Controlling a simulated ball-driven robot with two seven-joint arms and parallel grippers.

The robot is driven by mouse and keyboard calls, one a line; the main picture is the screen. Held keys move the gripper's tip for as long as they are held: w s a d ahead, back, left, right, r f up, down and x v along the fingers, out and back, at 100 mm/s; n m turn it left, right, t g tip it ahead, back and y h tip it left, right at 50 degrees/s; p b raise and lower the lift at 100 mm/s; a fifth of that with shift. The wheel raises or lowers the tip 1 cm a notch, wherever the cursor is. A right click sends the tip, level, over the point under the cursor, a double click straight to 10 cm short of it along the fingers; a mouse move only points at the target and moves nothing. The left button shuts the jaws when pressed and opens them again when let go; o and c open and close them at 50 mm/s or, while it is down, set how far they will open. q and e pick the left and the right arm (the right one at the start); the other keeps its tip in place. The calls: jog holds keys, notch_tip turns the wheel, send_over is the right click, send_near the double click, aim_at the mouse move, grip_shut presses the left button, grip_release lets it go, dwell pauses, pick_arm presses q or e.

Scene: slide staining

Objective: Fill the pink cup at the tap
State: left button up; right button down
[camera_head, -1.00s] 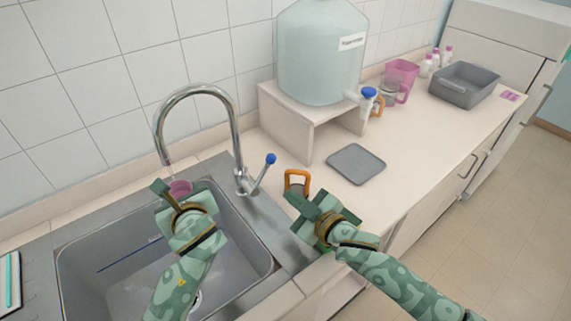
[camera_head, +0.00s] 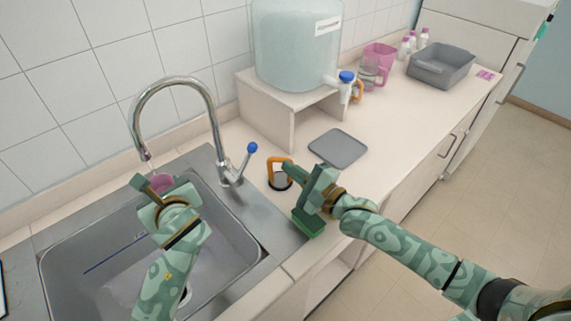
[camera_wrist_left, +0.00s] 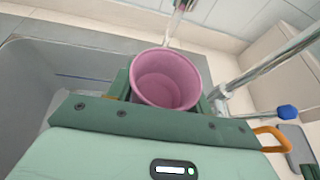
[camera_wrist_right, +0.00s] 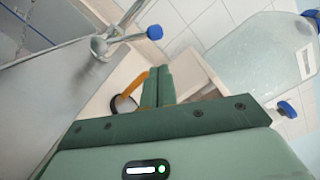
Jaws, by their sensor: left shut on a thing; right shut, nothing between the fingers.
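The pink cup (camera_head: 163,182) is in my left gripper (camera_head: 150,185), which is shut on it over the sink's back edge. The left wrist view looks into the cup (camera_wrist_left: 167,80); I cannot tell whether water is in it. My right gripper (camera_head: 288,167) is shut and empty, right of the lever, close to an orange-handled thing (camera_head: 271,170). Its shut fingers show in the right wrist view (camera_wrist_right: 157,86).
The grey sink (camera_head: 225,243) lies below the cup. A large water container (camera_head: 290,50) with a blue-knobbed spigot (camera_head: 346,78) stands on a raised shelf (camera_head: 262,110). A grey mat (camera_head: 338,148), a pink jug (camera_head: 379,55) and a grey bin (camera_head: 441,65) are on the counter.

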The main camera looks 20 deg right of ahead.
aim_at(252, 148)
jog(key=x, duration=0.8)
jog(key=shift+a, duration=0.15)
jog(key=shift+a+r+n, duration=0.2)
jog(key=shift+r+n, duration=0.05)
jog(key=shift+n, duration=0.15)
jog(key=shift+s+a+r+n, duration=0.25)
jog(key=shift+a+r+n, duration=0.25)
jog(key=shift+n, duration=0.3)
jog(key=shift+s+a+r+n, duration=0.35)
jog(key=shift+a+n, duration=0.25)
jog(key=shift+n, duration=0.2)
jog(key=shift+s+a+r+n+g, duration=0.15)
jog(key=shift+s+a+r+n, duration=0.1)
jog(key=shift+a+n, duration=0.4)
jog(key=shift+s+a+r+n+g, duration=0.15)
jog(key=shift+s+a+r+n, duration=0.1)
jog(key=shift+a+n, duration=0.4)
jog(key=shift+d, duration=0.1)
